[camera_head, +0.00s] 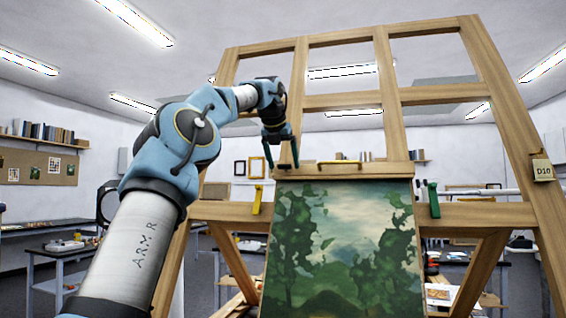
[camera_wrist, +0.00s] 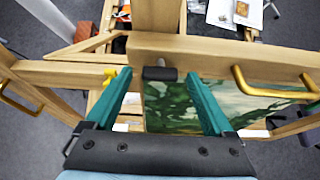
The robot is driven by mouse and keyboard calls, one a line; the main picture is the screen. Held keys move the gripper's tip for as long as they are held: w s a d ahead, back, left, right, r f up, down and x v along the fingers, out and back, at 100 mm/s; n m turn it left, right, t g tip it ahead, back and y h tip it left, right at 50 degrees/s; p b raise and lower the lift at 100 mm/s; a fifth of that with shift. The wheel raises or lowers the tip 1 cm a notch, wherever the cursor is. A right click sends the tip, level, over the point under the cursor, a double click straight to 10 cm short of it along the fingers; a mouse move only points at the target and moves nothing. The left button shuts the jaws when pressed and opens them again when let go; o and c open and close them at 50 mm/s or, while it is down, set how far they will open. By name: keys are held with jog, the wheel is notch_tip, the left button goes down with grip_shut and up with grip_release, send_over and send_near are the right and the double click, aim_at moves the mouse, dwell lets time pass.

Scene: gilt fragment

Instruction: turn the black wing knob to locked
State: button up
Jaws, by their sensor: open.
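The black wing knob (camera_wrist: 160,73) sits on the wooden crossbar above the painting, lying crosswise in the wrist view. My gripper (camera_wrist: 159,77) is open, its two teal fingers spread with one on either side of the knob and a gap at each side. I cannot tell whether the fingertips touch the bar. In the head view my gripper (camera_head: 289,160) points down at the left end of the crossbar (camera_head: 345,171), where the knob is small and mostly hidden by the fingers. No locked mark can be read.
A brass handle (camera_head: 339,163) stands on the crossbar to the right. A yellow knob (camera_head: 257,199) and a green knob (camera_head: 433,199) flank the painting (camera_head: 345,245). The wooden easel frame (camera_head: 392,80) rises behind. Cluttered tables stand beyond.

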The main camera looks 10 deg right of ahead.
jog(key=v, duration=1)
jog(key=shift+s+r, duration=0.2)
jog(key=shift+r, duration=0.1)
jog(key=shift+a, duration=0.1)
